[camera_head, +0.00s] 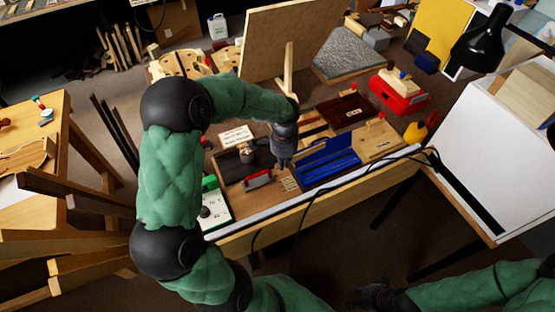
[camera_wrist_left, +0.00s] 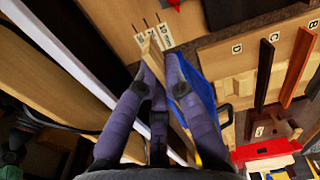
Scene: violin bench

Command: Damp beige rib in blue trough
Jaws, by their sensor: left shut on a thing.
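My left gripper (camera_head: 284,162) points down just left of the blue trough (camera_head: 330,171) in the head view. In the left wrist view its purple fingers (camera_wrist_left: 160,62) are shut on a thin beige rib (camera_wrist_left: 153,48). I cannot tell the rib's height over the bench. My right gripper (camera_head: 375,294) is dark and low at the bottom of the head view, away from the bench; its jaws are unclear.
A wooden board with a red-handled tool (camera_head: 258,180) lies left of the trough. A dark red board (camera_head: 345,112) and a red box (camera_head: 399,92) stand behind it. A black lamp (camera_head: 480,42) hangs at the right. A rack with labelled strips (camera_wrist_left: 238,62) shows in the wrist view.

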